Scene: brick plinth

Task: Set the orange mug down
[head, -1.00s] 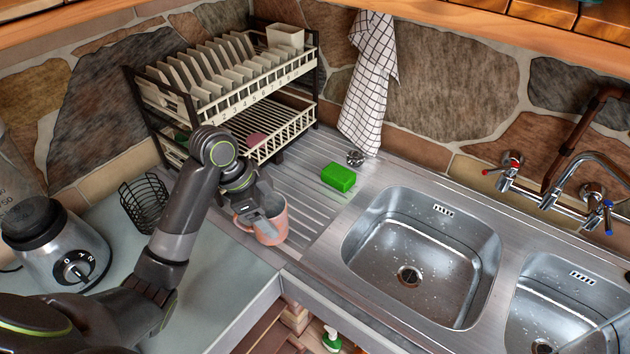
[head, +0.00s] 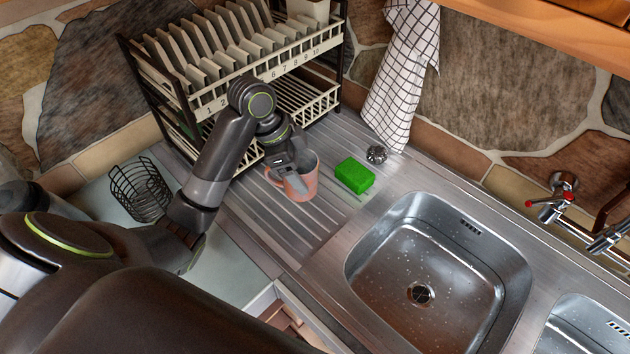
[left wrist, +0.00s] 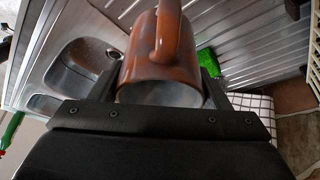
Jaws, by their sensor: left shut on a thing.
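The orange mug (head: 303,178) shows in the head view over the ribbed drainboard (head: 270,213), in front of the dish rack. My left gripper (head: 290,180) is shut on the mug, with one finger against its near side. In the left wrist view the mug (left wrist: 158,60) lies between the fingers, its handle toward the top of the picture. I cannot tell whether the mug's base touches the drainboard. My right gripper is not in view.
A two-tier dish rack (head: 262,75) with plates stands behind the mug. A green sponge (head: 354,175) and a metal scourer (head: 377,154) lie to the right, beside the sink basin (head: 440,270). A black wire basket (head: 140,190) stands at left. Bare drainboard lies in front of the mug.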

